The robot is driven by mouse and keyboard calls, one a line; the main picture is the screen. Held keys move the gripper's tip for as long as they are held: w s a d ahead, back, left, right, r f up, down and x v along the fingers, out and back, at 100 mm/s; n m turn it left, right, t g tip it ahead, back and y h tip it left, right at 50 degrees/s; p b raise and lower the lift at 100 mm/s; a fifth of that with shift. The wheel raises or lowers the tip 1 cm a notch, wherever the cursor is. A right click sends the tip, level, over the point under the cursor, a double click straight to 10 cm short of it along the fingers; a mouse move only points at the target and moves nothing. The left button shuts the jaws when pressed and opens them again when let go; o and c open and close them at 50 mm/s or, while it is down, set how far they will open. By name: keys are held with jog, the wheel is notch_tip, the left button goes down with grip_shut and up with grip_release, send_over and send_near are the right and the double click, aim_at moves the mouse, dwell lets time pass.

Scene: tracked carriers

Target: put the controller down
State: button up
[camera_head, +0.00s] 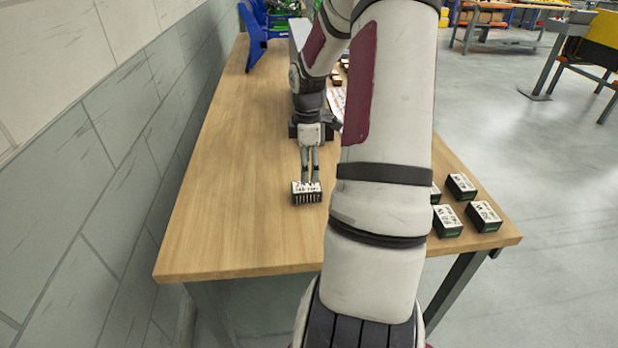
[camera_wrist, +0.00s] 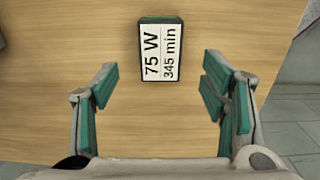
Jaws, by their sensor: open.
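The controller (camera_head: 306,194) is a small dark box with a white label and a ribbed side. It appears to rest on the wooden table. In the wrist view the controller (camera_wrist: 161,52) shows a label reading "75 W" and "345 min", and it lies just beyond the fingertips, centred between them. My gripper (camera_wrist: 160,85) is open, its green-padded fingers wide apart with bare table between them. In the head view my gripper (camera_head: 311,180) points at the controller from the far side; whether it touches the box cannot be told there.
The wooden table (camera_head: 235,205) is clear to the left of the controller, beside a grey wall (camera_head: 95,160). Several similar dark boxes (camera_head: 484,215) stand at the table's right front corner, partly behind my arm. A blue bin (camera_head: 254,35) stands at the far end.

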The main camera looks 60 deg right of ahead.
aim_at(308, 186)
jog(key=s+a+r+m+h, duration=0.15)
jog(key=a+r+m, duration=0.25)
jog(key=a+r, duration=1.6)
jog(key=s+a+m+t+y, duration=0.1)
jog(key=s+a+m+t, duration=0.2)
jog(key=s+a, duration=1)
jog(key=a+m, duration=0.1)
jog(key=a, duration=0.3)
jog(key=shift+a, duration=0.15)
jog(key=shift+r+y, duration=0.1)
jog(key=shift+y, duration=0.15)
jog(key=shift+t, duration=0.6)
notch_tip(308, 186, up, 5)
jog(key=p, duration=0.4)
jog(key=shift+s, duration=0.1)
